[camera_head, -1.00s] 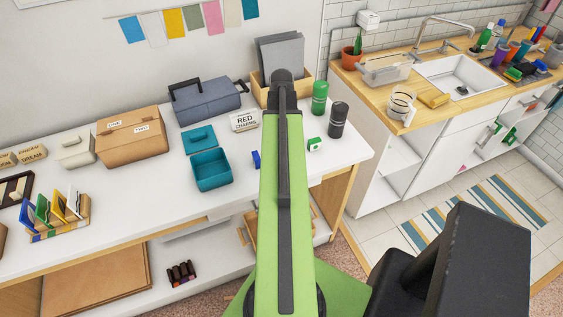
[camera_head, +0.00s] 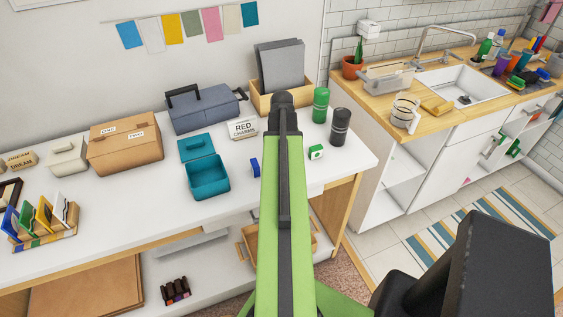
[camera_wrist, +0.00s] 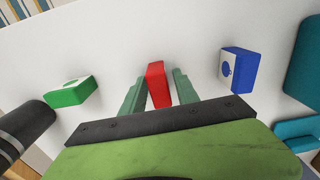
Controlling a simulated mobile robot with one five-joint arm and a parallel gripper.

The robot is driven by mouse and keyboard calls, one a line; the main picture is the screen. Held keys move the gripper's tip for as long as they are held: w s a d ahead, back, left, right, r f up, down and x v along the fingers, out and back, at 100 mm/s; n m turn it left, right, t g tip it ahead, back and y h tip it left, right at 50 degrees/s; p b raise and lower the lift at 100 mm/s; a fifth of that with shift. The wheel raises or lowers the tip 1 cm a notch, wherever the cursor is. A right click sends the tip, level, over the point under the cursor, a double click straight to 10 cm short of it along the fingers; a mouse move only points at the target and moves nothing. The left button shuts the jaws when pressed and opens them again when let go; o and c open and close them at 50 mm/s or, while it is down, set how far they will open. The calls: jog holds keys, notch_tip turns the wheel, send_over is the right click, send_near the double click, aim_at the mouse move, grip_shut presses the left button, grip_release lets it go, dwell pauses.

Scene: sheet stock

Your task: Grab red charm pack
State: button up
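The red charm pack (camera_wrist: 158,85) shows in the wrist view as a small red block on the white counter. My gripper (camera_wrist: 159,80) has its two pale green fingers on either side of it, with narrow gaps showing beside the pack, so it looks open. Whether a finger touches the pack is hard to tell. In the head view my arm hides the red pack and the gripper's fingers. A "RED CHARMS" card (camera_head: 242,128) stands on the counter to the left of my arm.
A blue pack (camera_wrist: 236,69) lies right of the gripper and a green pack (camera_wrist: 70,92) left. A teal box (camera_head: 208,178) stands left of my arm; green (camera_head: 321,105) and dark (camera_head: 340,127) canisters stand right. A file holder (camera_head: 280,72) stands behind.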

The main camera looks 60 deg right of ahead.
grip_shut()
jog(key=shift+r, duration=0.1)
